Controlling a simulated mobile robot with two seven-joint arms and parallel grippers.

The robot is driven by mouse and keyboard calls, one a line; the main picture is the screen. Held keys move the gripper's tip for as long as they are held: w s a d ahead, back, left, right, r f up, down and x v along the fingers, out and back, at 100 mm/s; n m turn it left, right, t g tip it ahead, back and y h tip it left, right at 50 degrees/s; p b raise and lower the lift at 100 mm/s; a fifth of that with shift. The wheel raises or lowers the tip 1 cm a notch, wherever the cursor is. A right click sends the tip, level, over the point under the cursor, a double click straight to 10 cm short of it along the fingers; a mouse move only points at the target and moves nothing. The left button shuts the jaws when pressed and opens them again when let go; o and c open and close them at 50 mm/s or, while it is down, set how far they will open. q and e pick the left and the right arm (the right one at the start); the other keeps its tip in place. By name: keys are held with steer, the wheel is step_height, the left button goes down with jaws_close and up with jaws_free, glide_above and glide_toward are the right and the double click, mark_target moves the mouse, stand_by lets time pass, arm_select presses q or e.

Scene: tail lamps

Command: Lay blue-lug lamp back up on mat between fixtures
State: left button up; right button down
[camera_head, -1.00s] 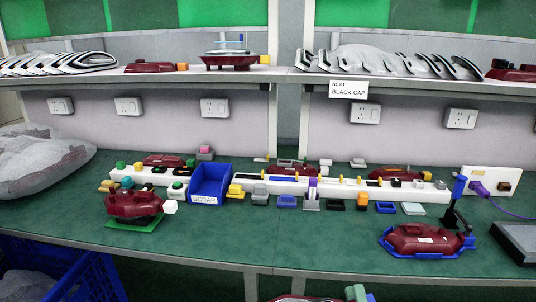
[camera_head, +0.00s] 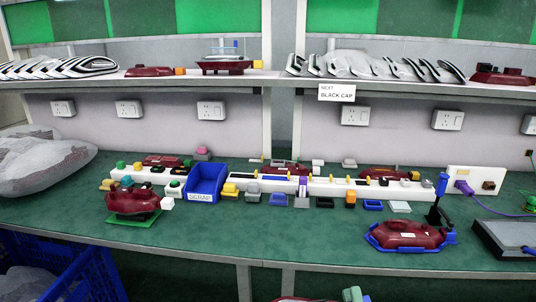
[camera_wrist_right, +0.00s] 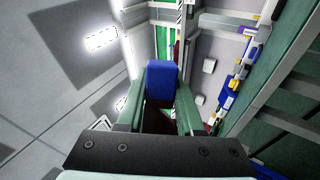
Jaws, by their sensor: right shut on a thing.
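A dark red lamp (camera_head: 292,299) shows only as a sliver at the bottom edge of the head view. Beside it are the grey-green tips of my right gripper (camera_head: 355,294), mostly cut off. In the right wrist view, my right gripper (camera_wrist_right: 160,105) is shut on a part with a blue block, the blue lug (camera_wrist_right: 161,80); dark red shows below it. The lamp is off the table, in front of its edge. The green mat surface (camera_head: 275,235) is bare between the left green fixture (camera_head: 120,219) and the right blue fixture (camera_head: 385,245). My left gripper is out of view.
A red lamp (camera_head: 132,201) sits on the green fixture, another (camera_head: 408,233) in the blue one. Behind are a blue scrap bin (camera_head: 207,184) and white rails with small coloured parts. A grey box (camera_head: 508,238) stands right; a blue crate (camera_head: 100,270) is lower left.

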arm_select(q)
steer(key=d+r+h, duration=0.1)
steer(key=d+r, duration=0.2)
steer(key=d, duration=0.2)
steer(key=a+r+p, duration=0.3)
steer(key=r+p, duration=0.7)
steer(key=p, duration=0.5)
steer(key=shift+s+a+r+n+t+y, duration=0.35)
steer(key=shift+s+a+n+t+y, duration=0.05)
arm_select(e)
steer(key=s+d+r+h, duration=0.1)
steer(key=s+d+r, duration=0.1)
steer(key=r, duration=0.3)
steer(key=s+d+r+m+h, duration=0.1)
steer(key=s+d+r+h, duration=0.1)
steer(key=r, duration=0.4)
steer(key=shift+s+d+m, duration=0.3)
steer(key=shift+s+d, duration=0.1)
steer(key=shift+s, duration=0.05)
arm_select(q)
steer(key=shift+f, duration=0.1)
arm_select(e)
steer(key=shift+a, duration=0.1)
